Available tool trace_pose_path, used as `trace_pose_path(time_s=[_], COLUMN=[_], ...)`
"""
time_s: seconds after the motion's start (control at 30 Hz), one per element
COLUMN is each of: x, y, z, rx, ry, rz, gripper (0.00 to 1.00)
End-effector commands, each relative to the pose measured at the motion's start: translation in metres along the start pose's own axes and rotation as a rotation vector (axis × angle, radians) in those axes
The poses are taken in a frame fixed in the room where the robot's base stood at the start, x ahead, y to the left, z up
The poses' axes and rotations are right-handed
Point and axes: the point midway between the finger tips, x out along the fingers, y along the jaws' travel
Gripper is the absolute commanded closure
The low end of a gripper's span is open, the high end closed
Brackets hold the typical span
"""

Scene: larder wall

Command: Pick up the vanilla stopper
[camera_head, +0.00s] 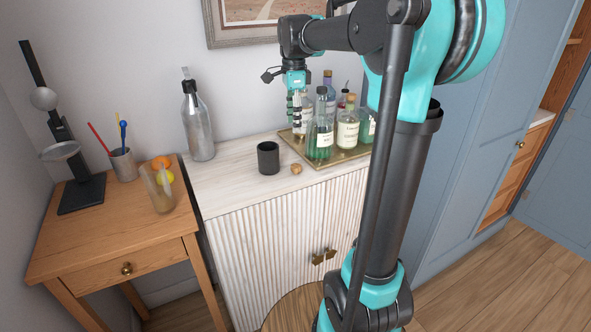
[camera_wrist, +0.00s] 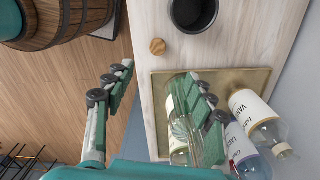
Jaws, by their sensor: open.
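A small round wooden stopper (camera_head: 296,168) lies loose on the white cabinet top, and it shows in the wrist view (camera_wrist: 157,46) near the tray's edge. I cannot tell from markings which stopper is the vanilla one. My gripper (camera_head: 295,115) points down above the tray's left part, among the bottles in the head view. In the wrist view its fingers (camera_wrist: 161,82) are apart, with nothing held between them; one overlaps a green bottle.
A brass tray (camera_head: 295,145) holds several bottles, including a green one (camera_head: 320,140) and a cream-labelled corked one (camera_head: 347,130). A dark cup (camera_head: 268,158) stands left of the tray, near the loose stopper. A grey bottle (camera_head: 198,125) stands further left by the wall.

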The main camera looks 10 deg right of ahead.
Motion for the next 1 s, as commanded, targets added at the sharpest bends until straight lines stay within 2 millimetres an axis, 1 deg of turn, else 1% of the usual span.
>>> trace_pose_path(time_s=[0.03,0.1,0.4,0.53,0.77,1.0], x=[0.010,0.024,0.083,0.100,0.114,0.147], y=[0.000,0.000,0.000,0.000,0.001,0.003], z=[0.000,0.000,-0.001,-0.001,-0.001,-0.003], rx=[0.000,-0.001,-0.002,-0.002,-0.002,-0.003], ry=[0.000,0.000,0.001,0.001,0.001,0.001], rz=[0.000,-0.001,-0.001,-0.002,-0.002,-0.002], gripper=[0.45,0.45,0.45,0.45,0.45,0.45])
